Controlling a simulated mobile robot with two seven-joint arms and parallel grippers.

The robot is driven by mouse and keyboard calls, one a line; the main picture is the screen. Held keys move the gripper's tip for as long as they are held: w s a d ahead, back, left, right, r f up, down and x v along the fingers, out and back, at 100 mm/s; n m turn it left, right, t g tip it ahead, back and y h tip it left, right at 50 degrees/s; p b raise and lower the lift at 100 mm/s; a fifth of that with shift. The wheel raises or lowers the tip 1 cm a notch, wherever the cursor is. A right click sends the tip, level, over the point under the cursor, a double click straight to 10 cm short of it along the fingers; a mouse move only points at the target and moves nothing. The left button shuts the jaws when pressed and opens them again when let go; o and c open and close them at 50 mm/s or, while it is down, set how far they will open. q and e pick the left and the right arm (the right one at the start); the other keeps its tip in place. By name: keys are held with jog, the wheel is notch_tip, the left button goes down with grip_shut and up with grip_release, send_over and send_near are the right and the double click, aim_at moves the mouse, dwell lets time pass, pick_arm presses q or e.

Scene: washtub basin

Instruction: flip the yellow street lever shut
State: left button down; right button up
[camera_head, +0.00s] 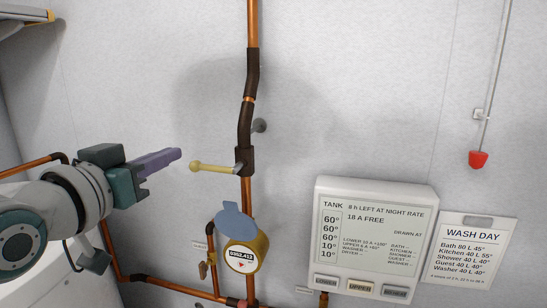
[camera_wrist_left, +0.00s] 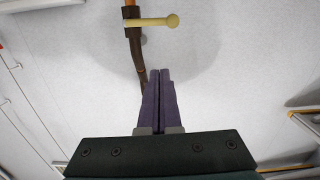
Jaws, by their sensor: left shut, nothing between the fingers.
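The yellow lever (camera_head: 214,168) sticks out to the left from a dark valve body (camera_head: 245,160) on the vertical copper pipe (camera_head: 252,40). It lies about level, across the pipe line, with its round knob at the left end. In the left wrist view the lever (camera_wrist_left: 152,22) shows near the top, its knob to the right. My left gripper (camera_head: 178,154) has purple fingers pressed together with nothing between them. Its tips are just left of and slightly above the knob, apart from it in the picture. In the wrist view the fingertips (camera_wrist_left: 160,73) are below the lever. My right gripper is not seen.
Below the valve are a round brass meter (camera_head: 243,257) with a blue lid (camera_head: 236,221) and lower copper pipes (camera_head: 170,284). A white tank panel (camera_head: 372,190) and a wash day sign (camera_head: 470,254) are at right. A red pull (camera_head: 478,159) hangs from a cord. The wall above is clear.

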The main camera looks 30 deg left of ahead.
pick_arm(q)
jog(key=shift+v, duration=1.1)
